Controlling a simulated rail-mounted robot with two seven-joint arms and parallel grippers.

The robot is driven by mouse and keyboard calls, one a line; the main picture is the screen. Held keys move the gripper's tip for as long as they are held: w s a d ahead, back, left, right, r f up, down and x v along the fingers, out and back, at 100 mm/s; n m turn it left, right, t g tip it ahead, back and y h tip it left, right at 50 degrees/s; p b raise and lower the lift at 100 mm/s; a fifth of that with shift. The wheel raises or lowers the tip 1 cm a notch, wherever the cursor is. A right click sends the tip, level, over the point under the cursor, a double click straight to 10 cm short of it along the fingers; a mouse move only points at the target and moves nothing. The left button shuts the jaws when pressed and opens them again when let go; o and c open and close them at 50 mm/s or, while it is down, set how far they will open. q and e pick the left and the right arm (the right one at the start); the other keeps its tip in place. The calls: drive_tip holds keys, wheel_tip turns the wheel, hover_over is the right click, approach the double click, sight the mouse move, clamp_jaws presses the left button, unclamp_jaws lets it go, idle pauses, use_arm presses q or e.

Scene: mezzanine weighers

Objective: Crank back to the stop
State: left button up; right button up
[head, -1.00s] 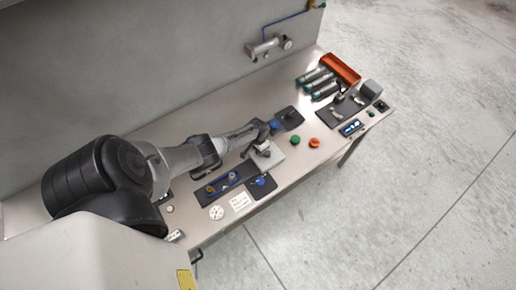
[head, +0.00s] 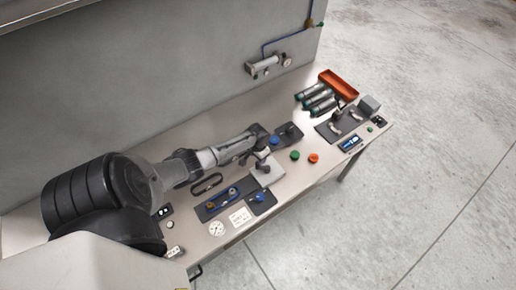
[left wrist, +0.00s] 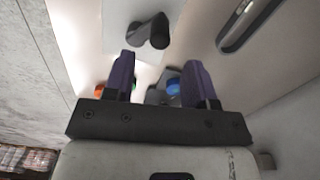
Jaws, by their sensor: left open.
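A small dark crank (left wrist: 148,32) stands on a light plate in the left wrist view, with a rounded grip at one end of a short arm. In the head view the light grey plate (head: 268,175) lies mid-bench, with a dark part of the crank near its upper edge, partly hard to tell from my gripper. My left gripper (head: 266,150) is close above it. In the left wrist view its two purple fingers (left wrist: 159,78) are spread, with nothing held between them. The crank appears beyond the fingertips, apart from them. My right gripper is not in view.
Green (head: 295,155) and orange (head: 313,158) buttons sit right of the plate. A blue knob (head: 260,197) on a dark base is in front, and another dark base (head: 290,133) behind. A wall backs the bench.

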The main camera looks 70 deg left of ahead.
use_arm(q)
wheel_tip(320, 180, up, 7)
drive_tip(key=shift+f, duration=0.2)
idle(0.7)
drive_tip(key=w+d+r+m+t+y, duration=0.25)
drive_tip(key=w+d+r, duration=0.2)
drive_tip(key=r, duration=0.55)
drive_tip(key=s+d+r+m+t, duration=0.1)
drive_tip(key=d+r+m, duration=0.15)
drive_tip(key=d, duration=0.35)
drive_tip(key=s+d+r+m+t, duration=0.1)
drive_tip(key=d+r+t, duration=0.15)
drive_tip(key=d, duration=0.35)
drive_tip(key=s+d+r+h, duration=0.2)
drive_tip(key=s+d+r, duration=0.1)
drive_tip(key=s+d, duration=0.7)
drive_tip(key=s+d+f+g, duration=0.2)
drive_tip(key=s+d+f, duration=0.2)
drive_tip(key=s, duration=0.5)
drive_tip(key=shift+s+d+f+n+h, duration=0.3)
drive_tip(key=shift+s+d+f+h, duration=0.1)
drive_tip(key=shift+f, duration=0.5)
